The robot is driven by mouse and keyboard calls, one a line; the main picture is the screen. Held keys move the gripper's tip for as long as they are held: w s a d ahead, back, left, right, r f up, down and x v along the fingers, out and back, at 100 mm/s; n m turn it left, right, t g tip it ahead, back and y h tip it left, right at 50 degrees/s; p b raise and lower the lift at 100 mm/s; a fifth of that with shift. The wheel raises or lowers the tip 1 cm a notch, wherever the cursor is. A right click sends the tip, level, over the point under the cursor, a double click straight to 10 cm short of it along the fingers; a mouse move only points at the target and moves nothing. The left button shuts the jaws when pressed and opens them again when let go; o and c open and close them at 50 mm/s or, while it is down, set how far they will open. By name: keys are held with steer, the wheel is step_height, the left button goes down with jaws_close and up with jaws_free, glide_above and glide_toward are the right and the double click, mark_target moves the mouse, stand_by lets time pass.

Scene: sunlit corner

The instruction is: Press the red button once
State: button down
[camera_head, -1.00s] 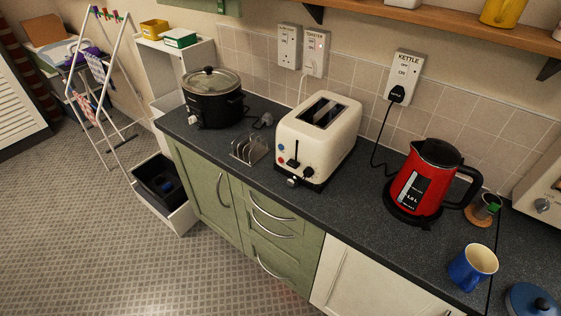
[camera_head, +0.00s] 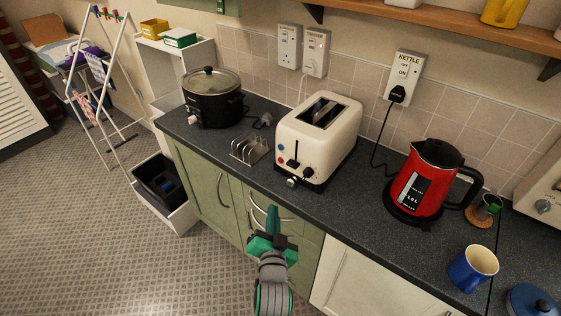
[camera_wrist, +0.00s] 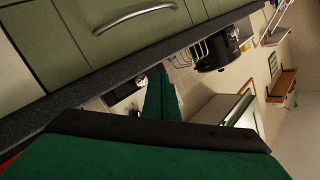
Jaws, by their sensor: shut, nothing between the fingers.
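The cream toaster (camera_head: 322,135) stands on the dark worktop. On its front face are a small blue button (camera_head: 280,147) and, below it, a small red button (camera_head: 279,159), beside a dark lever slot. My gripper (camera_head: 272,212), green with a dark grey wrist, is in front of the green drawers, below and in front of the toaster. It is shut and empty, apart from the toaster. In the wrist view its green fingers (camera_wrist: 162,97) lie together and partly cover what is behind them; I cannot make out the red button there.
A wire toast rack (camera_head: 249,148) stands left of the toaster, and a black slow cooker (camera_head: 213,98) beyond it. A red kettle (camera_head: 424,182) and a blue mug (camera_head: 473,267) are to the right. The worktop edge and drawer handles lie close to my gripper.

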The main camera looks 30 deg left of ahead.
mark_target(281, 160)
steer(key=w+a+r+n+g+y, duration=0.1)
steer(key=w+a+r, duration=0.1)
steer(key=a+r, duration=0.3)
steer(key=shift+a+r+y, duration=0.25)
steer(key=shift+a+y, duration=0.15)
steer(key=shift+a, duration=0.7)
steer(key=shift+w, duration=0.15)
steer(key=shift+w+d, duration=0.2)
steer(key=shift+w, duration=1.95)
steer(key=shift+w+d, duration=0.15)
steer(key=shift+w, duration=1.95)
steer(key=shift+w, duration=0.2)
steer(key=shift+w, duration=0.25)
steer(key=shift+w+d, duration=0.1)
steer(key=shift+w, duration=0.2)
steer(key=shift+s, duration=0.75)
